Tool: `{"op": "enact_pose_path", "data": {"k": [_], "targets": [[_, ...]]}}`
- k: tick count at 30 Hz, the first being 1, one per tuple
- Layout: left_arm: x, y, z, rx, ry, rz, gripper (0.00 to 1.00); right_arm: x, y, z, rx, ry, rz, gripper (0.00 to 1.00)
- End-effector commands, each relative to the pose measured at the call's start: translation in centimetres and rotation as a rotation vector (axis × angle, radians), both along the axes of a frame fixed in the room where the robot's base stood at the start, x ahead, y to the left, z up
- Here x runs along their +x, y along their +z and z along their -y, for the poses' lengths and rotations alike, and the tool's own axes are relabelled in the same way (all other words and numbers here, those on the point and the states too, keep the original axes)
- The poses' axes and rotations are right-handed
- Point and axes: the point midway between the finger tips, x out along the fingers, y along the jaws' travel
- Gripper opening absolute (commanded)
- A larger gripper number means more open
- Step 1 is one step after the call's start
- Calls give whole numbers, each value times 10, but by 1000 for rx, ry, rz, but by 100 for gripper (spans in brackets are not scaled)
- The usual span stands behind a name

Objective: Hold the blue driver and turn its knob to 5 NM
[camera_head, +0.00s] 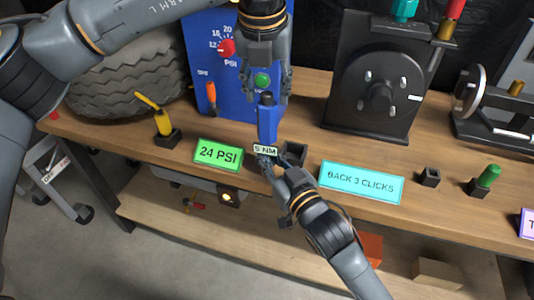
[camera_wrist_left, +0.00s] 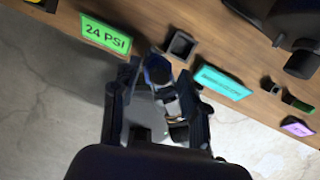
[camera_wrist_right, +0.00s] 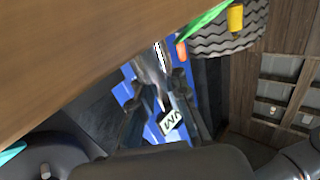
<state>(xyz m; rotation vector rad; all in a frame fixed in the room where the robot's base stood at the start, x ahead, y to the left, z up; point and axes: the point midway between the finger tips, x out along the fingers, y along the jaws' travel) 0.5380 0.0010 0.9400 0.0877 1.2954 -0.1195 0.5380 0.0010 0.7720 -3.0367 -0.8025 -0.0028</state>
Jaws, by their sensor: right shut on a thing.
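The blue driver (camera_head: 267,124) is upright above the front of the bench, its dark knob (camera_head: 266,99) at the top. My right gripper (camera_head: 266,160) is shut on the driver's lower part, beside a pale label reading 5 NM (camera_head: 265,149). The label also shows in the right wrist view (camera_wrist_right: 172,122), partly hidden. My left gripper (camera_head: 268,97) points down from above, fingers apart on either side of the knob. In the left wrist view the knob (camera_wrist_left: 158,70) shows between the open fingers. The knob's setting cannot be read.
An empty dark holder (camera_head: 293,153) stands just right of the driver. A green 24 PSI sign (camera_head: 218,154) and a cyan BACK 3 CLICKS sign (camera_head: 361,183) flank it. Behind are a blue panel (camera_head: 198,60), a tyre (camera_head: 125,80) and a black wheel device (camera_head: 377,92).

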Motion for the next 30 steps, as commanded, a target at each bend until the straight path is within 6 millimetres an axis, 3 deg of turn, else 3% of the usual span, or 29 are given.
{"op": "enact_pose_path", "data": {"k": [7,19,30], "targets": [[-1,4,1,0,-4,0,44,1,-1,1,-3,-4,-4,0],[-1,47,1,0,-6,-1,44,2,-2,2,-5,-5,-4,0],[-1,51,1,0,-6,-3,44,2,-2,2,-5,-6,-4,0]]}}
